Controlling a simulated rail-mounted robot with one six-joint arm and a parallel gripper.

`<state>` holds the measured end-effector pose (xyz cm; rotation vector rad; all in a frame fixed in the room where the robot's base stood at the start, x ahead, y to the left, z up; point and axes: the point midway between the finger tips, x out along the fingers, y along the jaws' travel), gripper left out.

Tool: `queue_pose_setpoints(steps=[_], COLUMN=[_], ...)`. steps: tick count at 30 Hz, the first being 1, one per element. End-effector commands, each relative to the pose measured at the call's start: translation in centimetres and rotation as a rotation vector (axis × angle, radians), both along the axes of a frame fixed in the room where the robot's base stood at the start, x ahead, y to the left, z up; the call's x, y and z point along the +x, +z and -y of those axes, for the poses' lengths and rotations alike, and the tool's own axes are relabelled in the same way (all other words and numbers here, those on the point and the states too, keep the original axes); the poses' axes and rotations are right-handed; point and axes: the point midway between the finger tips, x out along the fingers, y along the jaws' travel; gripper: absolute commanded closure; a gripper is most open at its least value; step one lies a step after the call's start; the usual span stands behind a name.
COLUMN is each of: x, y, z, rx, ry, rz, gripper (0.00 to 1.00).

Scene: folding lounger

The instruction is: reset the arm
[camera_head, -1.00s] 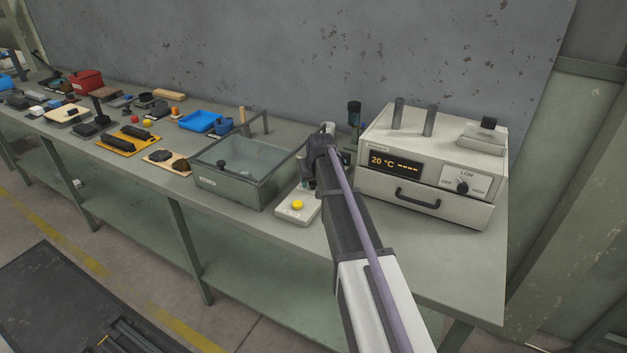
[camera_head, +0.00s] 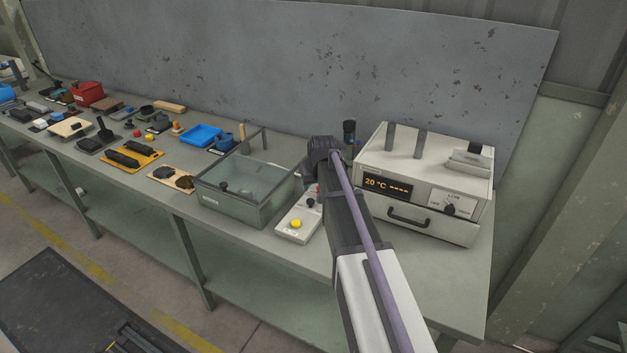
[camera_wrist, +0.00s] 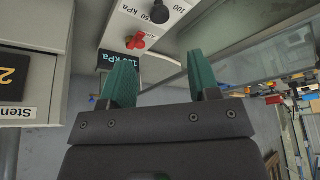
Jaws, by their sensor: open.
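My gripper shows in the wrist view (camera_wrist: 163,85), with two green fingers spread apart and nothing between them. In the head view my arm (camera_head: 345,210) reaches from the bottom over the bench, and the gripper itself is hidden behind the arm's end. Beyond the fingers in the wrist view is a light panel with a red knob (camera_wrist: 135,42), a black knob (camera_wrist: 159,12) and a dark kPa display (camera_wrist: 112,62).
The long bench (camera_head: 270,250) carries a glass-walled tank (camera_head: 247,190) left of my arm and a white oven-like box (camera_head: 420,215) showing 20 °C on the right. A small control box with a yellow button (camera_head: 296,224) sits between. Several small parts lie farther left.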

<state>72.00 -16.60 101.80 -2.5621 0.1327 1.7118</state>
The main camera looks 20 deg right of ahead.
Motion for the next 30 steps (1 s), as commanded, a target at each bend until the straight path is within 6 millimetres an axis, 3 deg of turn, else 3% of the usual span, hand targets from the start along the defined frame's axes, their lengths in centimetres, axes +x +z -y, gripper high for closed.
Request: queue_pose_setpoints(steps=[8,10,11,14,18,21,24,30], x=[0.0,-0.8,-1.9,-7.9,-18.2,-23.9,-26.7,-26.3], y=[-0.2,-0.4,-0.6,-1.0,-1.4,-1.5,-1.5,-1.5], z=[0.0,-0.2,-0.4,-3.0,-9.3,-12.9,-15.4,-16.6], rx=[0.000,0.016,0.023,0.046,0.053,0.039,0.023,0.019], ry=[-0.001,-0.021,-0.031,-0.052,-0.025,0.019,0.074,0.102], rz=[0.000,-0.035,-0.060,-0.160,-0.312,-0.380,-0.397,-0.395], gripper=[0.44,0.44,0.44,0.44,0.44,0.44,0.44,0.44])
